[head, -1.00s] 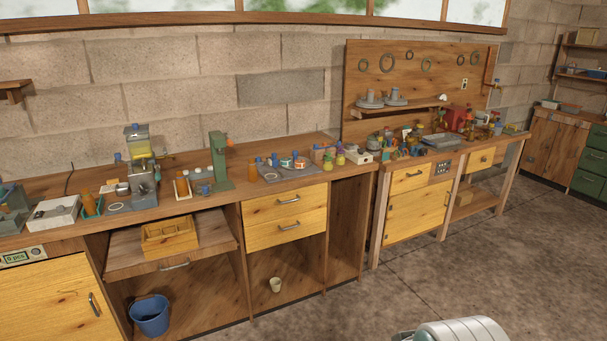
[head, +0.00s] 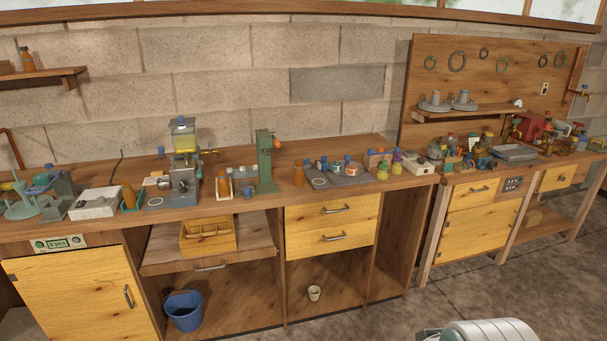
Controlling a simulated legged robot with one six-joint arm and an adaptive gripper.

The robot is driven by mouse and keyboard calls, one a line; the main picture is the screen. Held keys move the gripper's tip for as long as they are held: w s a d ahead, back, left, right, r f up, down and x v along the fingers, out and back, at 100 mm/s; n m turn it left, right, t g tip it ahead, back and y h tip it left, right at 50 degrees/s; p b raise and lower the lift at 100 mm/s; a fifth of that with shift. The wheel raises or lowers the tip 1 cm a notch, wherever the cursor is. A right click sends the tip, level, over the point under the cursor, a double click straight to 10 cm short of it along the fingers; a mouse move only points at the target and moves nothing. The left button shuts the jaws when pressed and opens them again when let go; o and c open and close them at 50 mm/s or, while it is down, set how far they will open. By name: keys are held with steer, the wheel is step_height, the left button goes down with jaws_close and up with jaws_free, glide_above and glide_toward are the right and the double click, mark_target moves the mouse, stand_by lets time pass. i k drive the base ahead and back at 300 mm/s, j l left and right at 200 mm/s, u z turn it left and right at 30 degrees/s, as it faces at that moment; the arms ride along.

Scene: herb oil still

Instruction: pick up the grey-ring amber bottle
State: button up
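Several amber bottles show in the head view. One bottle (head: 299,176) stands on the long wooden bench right of the green press. Another bottle (head: 224,188) stands in a small pale tray left of the press. A third bottle (head: 129,196) stands by the white box, and another bottle (head: 28,60) is on the wall shelf at upper left. They are too small to tell which one has a grey ring. My gripper is not in view; only a pale rounded part of my own body shows at the bottom right.
The long bench (head: 350,150) holds a still (head: 183,165), a green press (head: 265,160) and a grey mat with small items. A drawer with a wooden box (head: 208,236) is pulled out. A blue bucket (head: 184,310) and cup (head: 314,293) sit below. The concrete floor is clear in front.

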mark_target(298, 172)
steer(key=i+j+u, duration=0.15)
steer(key=i, duration=0.6)
steer(key=i+j+u, duration=0.15)
steer(key=i, duration=0.6)
steer(key=i+j+u, duration=0.15)
steer(key=i, duration=0.6)
